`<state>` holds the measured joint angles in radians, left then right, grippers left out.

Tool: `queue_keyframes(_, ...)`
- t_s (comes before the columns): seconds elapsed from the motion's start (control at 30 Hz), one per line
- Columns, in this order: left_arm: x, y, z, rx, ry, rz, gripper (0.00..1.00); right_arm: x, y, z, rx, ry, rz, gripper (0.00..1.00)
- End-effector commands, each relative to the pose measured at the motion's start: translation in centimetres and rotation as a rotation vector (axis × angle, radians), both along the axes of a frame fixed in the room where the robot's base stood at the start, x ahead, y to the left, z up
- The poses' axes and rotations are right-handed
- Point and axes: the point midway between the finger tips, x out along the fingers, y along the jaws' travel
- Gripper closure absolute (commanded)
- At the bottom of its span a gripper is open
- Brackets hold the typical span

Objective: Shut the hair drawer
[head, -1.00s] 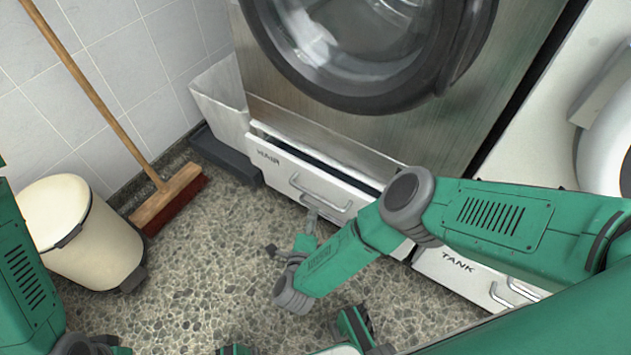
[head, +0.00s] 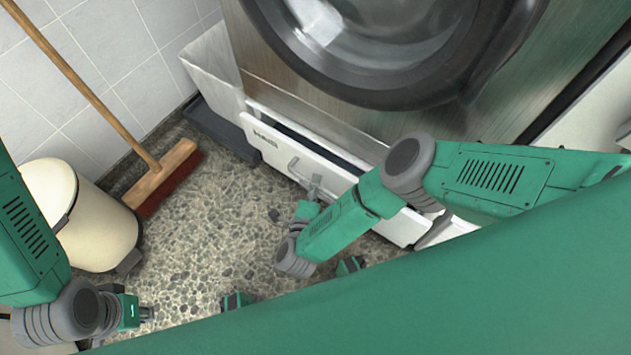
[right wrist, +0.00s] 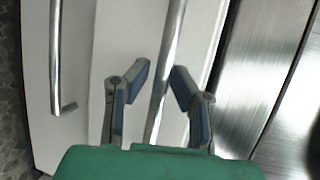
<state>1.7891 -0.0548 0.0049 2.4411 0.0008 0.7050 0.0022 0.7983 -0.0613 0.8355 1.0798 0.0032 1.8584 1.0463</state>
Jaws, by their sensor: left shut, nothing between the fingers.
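The hair drawer (head: 272,141) is a white front with a dark label and a metal handle, low under the big round-door machine. It stands out, with a dark gap behind its top edge. My right gripper (head: 295,198) is in front of it, close to the handle; my forearm hides its right part. In the right wrist view, the right gripper (right wrist: 160,82) is open, with a metal bar between its fingers. I cannot tell whether they touch it. A second bar handle (right wrist: 57,60) shows at left on a white face. My left gripper (head: 147,313) is shut and empty at lower left.
The steel machine (head: 250,60) stands above the drawer. A grey bin (head: 212,75) is left of it. A broom (head: 165,175) leans on the tiled wall by a cream bin (head: 100,225). Speckled floor (head: 215,240) is clear in the middle.

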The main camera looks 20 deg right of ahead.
Motion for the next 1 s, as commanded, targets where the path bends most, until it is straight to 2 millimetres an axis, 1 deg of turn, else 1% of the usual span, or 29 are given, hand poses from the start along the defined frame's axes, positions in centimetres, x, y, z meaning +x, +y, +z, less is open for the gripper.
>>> queue_keyframes(0.27,0.0,0.0,0.0,0.0,0.0,0.001,1.0,0.1,-0.2,-0.1,0.005,0.002,0.002,1.0)
queue_keyframes(0.37,0.0,0.0,0.1,0.0,0.0,0.0,1.0,0.8,-1.1,-0.1,0.002,0.002,0.001,1.0)
queue_keyframes(0.5,0.0,0.0,0.2,0.0,-0.001,0.0,1.0,2.2,-3.0,-0.1,0.0,0.003,-0.002,1.0)
queue_keyframes(0.57,0.0,0.0,0.3,0.0,-0.001,0.0,1.0,2.5,-3.5,-0.2,0.001,0.004,-0.002,1.0)
queue_keyframes(0.83,0.0,0.0,0.2,0.0,-0.001,0.0,1.0,2.6,-3.9,-0.3,0.0,0.006,-0.004,1.0)
queue_keyframes(0.9,0.0,0.0,0.2,0.0,-0.001,0.0,1.0,2.6,-3.9,-0.3,0.0,0.006,-0.004,0.74)
queue_keyframes(0.93,0.0,0.0,0.2,0.0,-0.001,0.0,1.0,2.7,-3.9,-0.3,0.001,0.005,-0.003,0.68)
queue_keyframes(1.0,0.0,0.0,0.2,0.0,-0.001,0.0,1.0,2.7,-3.8,-0.2,0.002,0.004,-0.003,0.68)
